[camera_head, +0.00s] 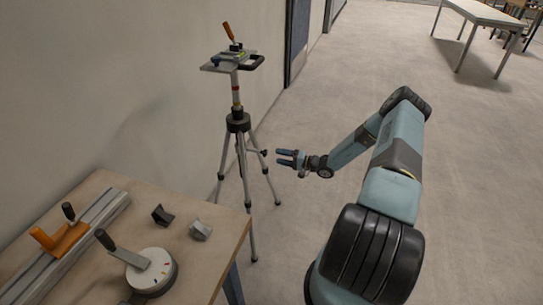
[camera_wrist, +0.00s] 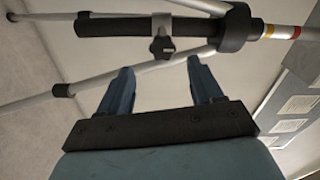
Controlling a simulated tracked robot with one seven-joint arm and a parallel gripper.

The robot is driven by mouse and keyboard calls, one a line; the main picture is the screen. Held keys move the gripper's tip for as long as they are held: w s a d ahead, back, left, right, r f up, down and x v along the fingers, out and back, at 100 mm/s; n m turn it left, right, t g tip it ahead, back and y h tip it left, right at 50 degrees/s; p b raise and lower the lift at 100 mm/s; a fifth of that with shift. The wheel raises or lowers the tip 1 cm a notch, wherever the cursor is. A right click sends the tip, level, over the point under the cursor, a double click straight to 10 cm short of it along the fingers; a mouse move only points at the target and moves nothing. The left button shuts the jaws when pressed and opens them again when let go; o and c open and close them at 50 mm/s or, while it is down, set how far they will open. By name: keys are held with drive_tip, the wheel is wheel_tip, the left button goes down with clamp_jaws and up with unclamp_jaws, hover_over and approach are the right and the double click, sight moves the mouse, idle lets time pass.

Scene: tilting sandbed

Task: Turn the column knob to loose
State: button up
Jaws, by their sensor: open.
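The column knob (camera_head: 264,152) is a small dark knob sticking out to the right of the tripod's column, below the dark collar (camera_head: 238,122). In the wrist view the knob (camera_wrist: 162,47) is a dark lobed shape on a grey clamp around a black tube (camera_wrist: 110,26). My gripper (camera_head: 279,157) is open and empty, just right of the knob with its blue fingers pointing at it. In the wrist view the knob lies ahead of the gap between the fingertips (camera_wrist: 160,66). A small gap seems to remain; contact is not visible. Loose or tight marks cannot be read.
The tripod (camera_head: 250,215) stands on the floor by the wall, with a plate (camera_head: 222,66) and an orange handle on top.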

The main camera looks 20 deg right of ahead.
drive_tip(key=v, duration=0.5)
drive_tip(key=shift+s+d, duration=0.2)
drive_tip(key=shift+d, duration=0.2)
drive_tip(key=s+a+r+n+g+h, duration=0.2)
drive_tip(key=s+a+r+g, duration=0.2)
drive_tip(key=r, duration=0.8)
drive_tip(key=s+a+r+n+g+h, duration=0.2)
drive_tip(key=s+a+r+g+h, duration=0.15)
drive_tip(key=r, duration=0.85)
drive_tip(key=s+a+r+n+g+h, duration=0.25)
drive_tip(key=s+a+r, duration=0.25)
drive_tip(key=r, duration=0.7)
drive_tip(key=s+r+t+h, duration=0.1)
drive_tip(key=s+r+h, duration=0.1)
drive_tip(key=s+r, duration=0.4)
drive_tip(key=s+r+m+t+h, duration=0.1)
drive_tip(key=s+r, duration=0.5)
drive_tip(key=s, duration=0.6)
drive_tip(key=s+a+r+t+h, duration=0.1)
drive_tip(key=s+r+t+h, duration=0.2)
drive_tip(key=s+r, duration=0.3)
drive_tip(key=s, duration=0.4)
drive_tip(key=shift+r+h, duration=0.3)
drive_tip(key=shift+r, duration=0.1)
